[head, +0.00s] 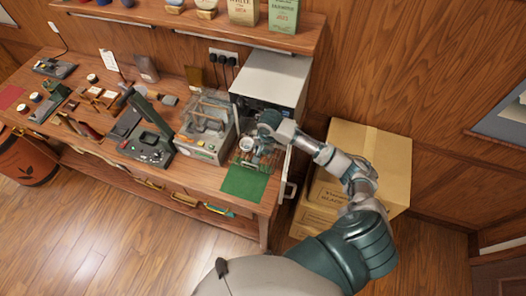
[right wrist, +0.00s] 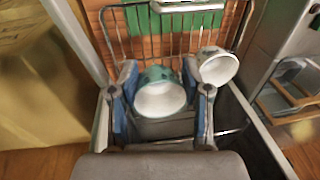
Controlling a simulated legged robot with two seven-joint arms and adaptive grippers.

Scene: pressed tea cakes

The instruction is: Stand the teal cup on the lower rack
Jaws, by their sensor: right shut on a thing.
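The teal cup (right wrist: 160,78) lies between the two fingers of my right gripper (right wrist: 164,100) in the right wrist view, its pale open mouth facing the camera. The gripper is shut on it. In the head view my right gripper (head: 259,146) is at the front of the white cabinet (head: 271,80). A wire rack (right wrist: 112,28) shows beyond the cup in the wrist view. I cannot tell whether the cup touches it, or which rack level it is. A second, pale cup (right wrist: 218,66) is right of the teal cup, close to the right finger. My left gripper is out of view.
The cabinet door (head: 287,176) stands open at the right. A green mat (head: 245,183) lies on the bench in front. A clear-covered machine (head: 206,128) stands close on the left. Cardboard boxes (head: 372,150) fill the floor to the right.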

